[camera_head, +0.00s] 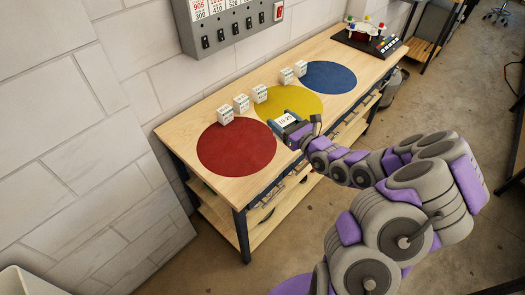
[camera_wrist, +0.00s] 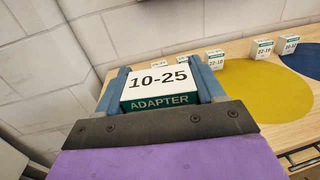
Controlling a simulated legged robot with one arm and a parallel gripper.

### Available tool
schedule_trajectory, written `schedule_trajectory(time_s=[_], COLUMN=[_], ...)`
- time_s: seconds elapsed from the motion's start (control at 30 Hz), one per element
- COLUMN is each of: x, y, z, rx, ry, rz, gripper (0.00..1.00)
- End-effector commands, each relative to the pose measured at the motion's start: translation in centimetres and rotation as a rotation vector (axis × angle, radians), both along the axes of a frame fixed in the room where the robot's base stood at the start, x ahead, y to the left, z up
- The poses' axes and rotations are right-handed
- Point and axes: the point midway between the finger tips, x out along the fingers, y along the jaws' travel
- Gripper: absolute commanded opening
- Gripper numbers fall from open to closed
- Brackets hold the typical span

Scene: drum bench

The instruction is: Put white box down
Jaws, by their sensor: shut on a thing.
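The white box (camera_wrist: 158,82), marked "10-25" with a green "ADAPTER" band, sits between the two fingers of my gripper (camera_wrist: 160,88). My gripper is shut on it. In the head view the white box (camera_head: 286,119) is in my gripper (camera_head: 288,124), over the bench's front part between the red circle (camera_head: 236,150) and the yellow circle (camera_head: 290,100). I cannot tell whether the box touches the bench top (camera_head: 190,125).
Several other white boxes stand along the back of the circles, one of them at the red circle (camera_head: 225,116). The blue circle (camera_head: 328,77) is farther right. A black device with coloured knobs (camera_head: 366,40) stands at the far end. The red circle is mostly clear.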

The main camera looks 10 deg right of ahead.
Motion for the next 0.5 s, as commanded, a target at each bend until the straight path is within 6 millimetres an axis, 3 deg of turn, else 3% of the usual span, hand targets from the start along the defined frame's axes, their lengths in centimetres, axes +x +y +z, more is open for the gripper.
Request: schedule_trajectory(time_s=[0.03,0.2,0.4,0.5], x=[-0.6,-3.1,-5.4,-5.9], y=[-0.4,-0.4,-0.2,-0.4], z=[-1.8,-6.6,-10.1,-10.9], rx=[0.002,-0.005,-0.011,-0.01], ry=[0.005,0.006,0.001,-0.002], rz=[0.014,0.08,0.133,0.146], gripper=[0.35,0.35,0.35,0.35])
